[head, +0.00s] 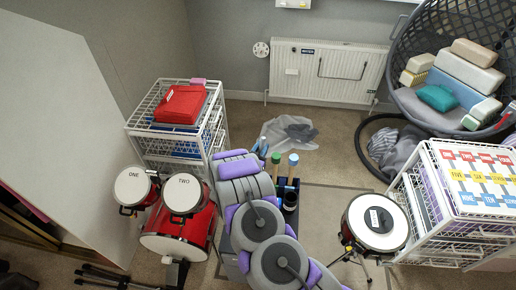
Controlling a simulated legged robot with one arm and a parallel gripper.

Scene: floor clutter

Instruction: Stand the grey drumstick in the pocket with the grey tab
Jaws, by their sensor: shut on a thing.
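My grey and purple arm reaches up from the bottom edge in the head view. Its far end, my gripper (238,168), is seen from above beside a dark holder (288,203). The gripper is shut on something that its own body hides. I cannot make out a grey drumstick or a grey tab. A stick with a green top (275,157) and a stick with a teal top (293,159) stand upright in the holder. A small blue piece (262,146) shows just right of the gripper; I cannot tell what it is. My arm covers the holder's left part.
A red drum set (178,240) stands at left, below a white wire rack (163,142). A snare drum (376,223) stands right of the holder. Another rack (425,212) is at far right. A crumpled plastic bag (290,131) lies behind. Some carpet between is free.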

